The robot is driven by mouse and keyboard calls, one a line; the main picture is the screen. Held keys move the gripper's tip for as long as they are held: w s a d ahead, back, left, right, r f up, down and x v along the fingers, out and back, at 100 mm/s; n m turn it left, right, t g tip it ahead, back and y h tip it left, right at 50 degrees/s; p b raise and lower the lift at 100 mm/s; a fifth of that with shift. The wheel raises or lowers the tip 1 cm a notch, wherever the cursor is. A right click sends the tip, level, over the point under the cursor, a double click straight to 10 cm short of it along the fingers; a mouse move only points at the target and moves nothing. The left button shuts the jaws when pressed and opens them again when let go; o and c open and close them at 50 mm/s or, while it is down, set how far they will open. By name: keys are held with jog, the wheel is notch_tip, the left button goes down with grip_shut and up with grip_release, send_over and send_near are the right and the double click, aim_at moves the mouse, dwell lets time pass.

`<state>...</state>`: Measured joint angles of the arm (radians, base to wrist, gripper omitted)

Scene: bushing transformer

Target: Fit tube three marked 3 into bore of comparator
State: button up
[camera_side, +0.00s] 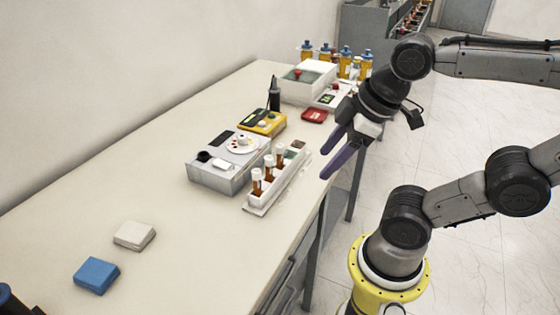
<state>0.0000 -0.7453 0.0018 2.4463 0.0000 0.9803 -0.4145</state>
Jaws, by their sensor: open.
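A white rack (290,182) stands near the table's right edge with several brown tubes with white caps upright in it. The front tube (257,183), a middle tube (269,169) and a rear tube (281,158) show; any number marks are too small to read, so I cannot tell which is tube three. The grey-white box beside the rack, which looks like the comparator (218,178), has a dark round opening (203,157) on its top left and a round dial. My gripper (338,183) has purple fingers spread open and empty, up and right of the rack, apart from everything.
A yellow instrument (262,123), a black upright tool (274,96), a red box (314,115) and a white apparatus (305,82) stand further back. Several blue-capped bottles (346,62) are behind. A white block (134,236) and a blue block (97,275) lie in front. The front-left tabletop is mostly clear.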

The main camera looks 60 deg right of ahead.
jog(key=w+d+r+n+g, duration=0.2)
jog(key=w+r+n, duration=0.35)
jog(key=n, duration=0.35)
jog(key=n+g, duration=0.3)
jog(key=n, duration=0.1)
send_over(280, 145)
jog(key=f, duration=0.9)
jog(key=shift+w+a+f, duration=0.15)
jog(key=shift+a+f, duration=0.15)
jog(key=shift+d+f, duration=0.15)
jog(key=shift+f, duration=1.3)
jog(key=shift+d+f, duration=0.1)
jog(key=shift+f, duration=1.3)
jog(key=shift+c, duration=0.3)
grip_shut()
